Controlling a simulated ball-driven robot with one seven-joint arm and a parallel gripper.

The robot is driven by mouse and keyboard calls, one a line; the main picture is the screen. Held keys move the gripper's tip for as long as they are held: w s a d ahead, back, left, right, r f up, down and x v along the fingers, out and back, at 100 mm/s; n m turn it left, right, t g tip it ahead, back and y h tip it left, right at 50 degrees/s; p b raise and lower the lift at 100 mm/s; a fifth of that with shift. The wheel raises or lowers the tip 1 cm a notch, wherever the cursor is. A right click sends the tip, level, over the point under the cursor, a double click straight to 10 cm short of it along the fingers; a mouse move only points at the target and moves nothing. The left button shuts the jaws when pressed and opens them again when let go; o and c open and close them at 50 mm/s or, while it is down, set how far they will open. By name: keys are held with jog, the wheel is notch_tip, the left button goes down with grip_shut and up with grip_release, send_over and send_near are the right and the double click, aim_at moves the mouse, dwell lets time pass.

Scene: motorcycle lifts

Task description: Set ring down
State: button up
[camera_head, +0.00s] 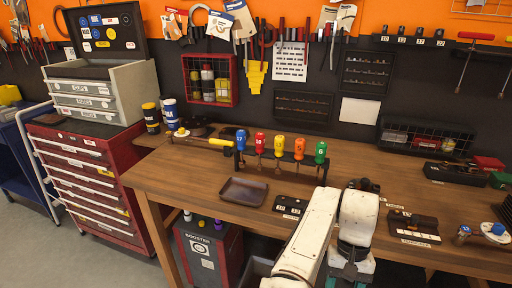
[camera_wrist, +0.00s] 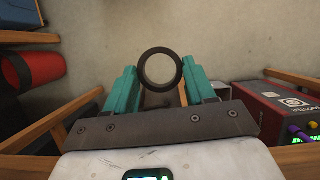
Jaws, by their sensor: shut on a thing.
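A dark round ring (camera_wrist: 160,50) shows in the wrist view, with the pale floor visible through its opening. My gripper (camera_wrist: 160,82) has its two teal fingers on either side of the ring and is shut on it. In the head view my gripper (camera_head: 350,272) is low at the front edge of the wooden workbench (camera_head: 190,172), partly cut off by the picture's bottom. The ring does not show in the head view. In the wrist view it is over the floor, and its exact height is unclear.
A brown tray (camera_head: 243,191) lies on the bench left of my arm. Behind it stands a rack of coloured screwdrivers (camera_head: 279,145). Small black labelled holders (camera_head: 290,207) (camera_head: 413,227) lie near the front edge. A red box labelled booster (camera_head: 208,247) stands below.

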jog(key=s+f+n+h, duration=0.1)
jog(key=s+f+n, duration=0.2)
jog(key=f, duration=0.9)
jog(key=shift+s+a, duration=0.2)
jog(key=shift+s, duration=1.25)
jog(key=shift+f, duration=0.1)
